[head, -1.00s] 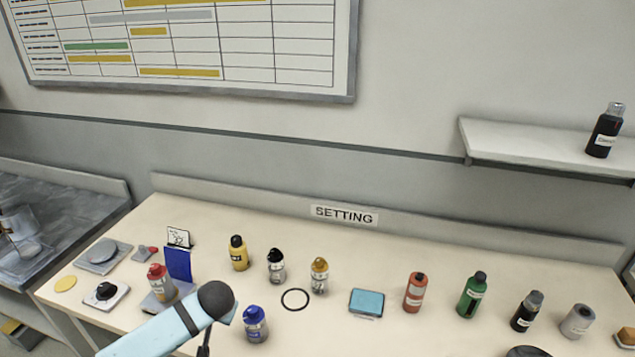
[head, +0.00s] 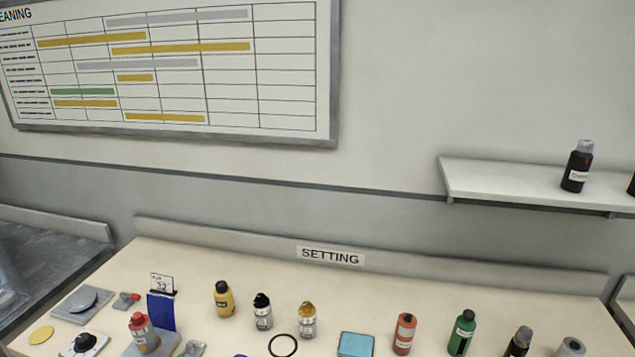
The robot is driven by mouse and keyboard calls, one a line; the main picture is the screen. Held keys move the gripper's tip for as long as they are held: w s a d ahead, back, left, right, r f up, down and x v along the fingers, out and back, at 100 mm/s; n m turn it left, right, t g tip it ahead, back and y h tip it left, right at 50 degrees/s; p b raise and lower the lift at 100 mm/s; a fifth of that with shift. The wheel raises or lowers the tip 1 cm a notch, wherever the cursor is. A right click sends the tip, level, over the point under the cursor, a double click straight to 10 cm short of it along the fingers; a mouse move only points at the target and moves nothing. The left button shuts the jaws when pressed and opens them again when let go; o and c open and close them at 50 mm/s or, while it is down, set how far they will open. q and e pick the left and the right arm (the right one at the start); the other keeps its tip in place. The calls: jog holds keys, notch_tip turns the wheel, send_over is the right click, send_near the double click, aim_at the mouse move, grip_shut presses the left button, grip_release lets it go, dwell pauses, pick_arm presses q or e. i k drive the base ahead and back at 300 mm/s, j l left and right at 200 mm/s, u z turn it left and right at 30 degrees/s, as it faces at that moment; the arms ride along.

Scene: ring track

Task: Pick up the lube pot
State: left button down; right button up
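No label that I can read says lube pot, so I cannot tell which container it is. On the table marked SETTING stand a yellow bottle (head: 223,299), a black-capped clear bottle (head: 262,311), an amber-capped clear bottle (head: 307,320), a red bottle (head: 404,334) and a green bottle (head: 462,333). A red-capped bottle (head: 143,333) stands on a grey stand by a blue panel (head: 160,312). A dark bottle (head: 519,342) and a grey one (head: 571,347) are cut by the lower edge. Neither gripper is in view.
A black ring (head: 282,345) and a flat blue square item (head: 356,345) lie at the front. A wall shelf (head: 530,188) at right holds a dark bottle (head: 577,167). A yellow disc (head: 41,334) and a grey plate (head: 82,304) are at left.

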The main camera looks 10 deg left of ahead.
aim_at(146, 339)
jog(key=u, duration=1.4)
jog(key=i+j, duration=0.15)
jog(key=j, duration=0.2)
jog(key=i+j+z, duration=0.15)
jog(key=j, duration=0.2)
jog(key=i+j, duration=0.15)
jog(key=j, duration=0.2)
jog(key=i+j+z, duration=0.15)
jog(key=j, duration=0.2)
